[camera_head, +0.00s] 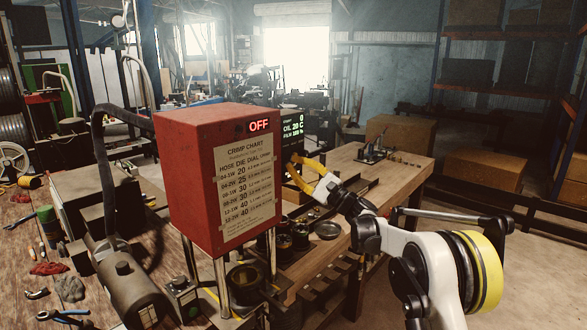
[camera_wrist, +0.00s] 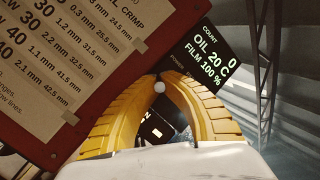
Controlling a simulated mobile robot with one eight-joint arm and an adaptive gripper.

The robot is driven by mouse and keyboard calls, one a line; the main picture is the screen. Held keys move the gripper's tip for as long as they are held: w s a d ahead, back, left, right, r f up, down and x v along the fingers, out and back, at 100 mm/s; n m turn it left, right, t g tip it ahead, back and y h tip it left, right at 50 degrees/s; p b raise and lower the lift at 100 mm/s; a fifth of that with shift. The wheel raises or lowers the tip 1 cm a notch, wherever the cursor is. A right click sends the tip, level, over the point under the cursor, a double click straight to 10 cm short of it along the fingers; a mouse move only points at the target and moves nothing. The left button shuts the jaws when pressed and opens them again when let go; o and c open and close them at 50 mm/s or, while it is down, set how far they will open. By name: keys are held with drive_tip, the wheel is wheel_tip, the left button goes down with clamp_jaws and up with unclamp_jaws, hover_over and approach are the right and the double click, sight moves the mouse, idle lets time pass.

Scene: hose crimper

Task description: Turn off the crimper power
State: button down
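The crimper (camera_head: 205,170) is a red box on metal legs with a crimp chart on its front; its lit red display (camera_head: 259,125) reads OFF. Its dark control panel (camera_head: 291,127) shows count, oil and film readings; it also shows in the wrist view (camera_wrist: 211,62), with a small "Power" label near my fingertips. My gripper (camera_head: 295,159) has yellow fingers at this panel. In the wrist view my gripper (camera_wrist: 159,76) has its fingertips together. A small white round tip (camera_wrist: 159,87) shows just below them; I cannot tell whether they touch it. The fingers hide part of the panel.
A wooden workbench (camera_head: 395,165) stands behind and right of the crimper. A grey motor cylinder (camera_head: 125,280) and a cluttered table lie at the left. Cardboard boxes (camera_head: 485,175) stand at the right. The floor at the right front is clear.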

idle(0.3)
drive_tip(key=c, duration=1.5)
unclamp_jaws()
drive_tip(key=shift+s, duration=0.1)
drive_tip(key=shift+c, duration=0.2)
drive_tip(key=v, duration=1.2)
drive_tip(key=shift+a, duration=0.1)
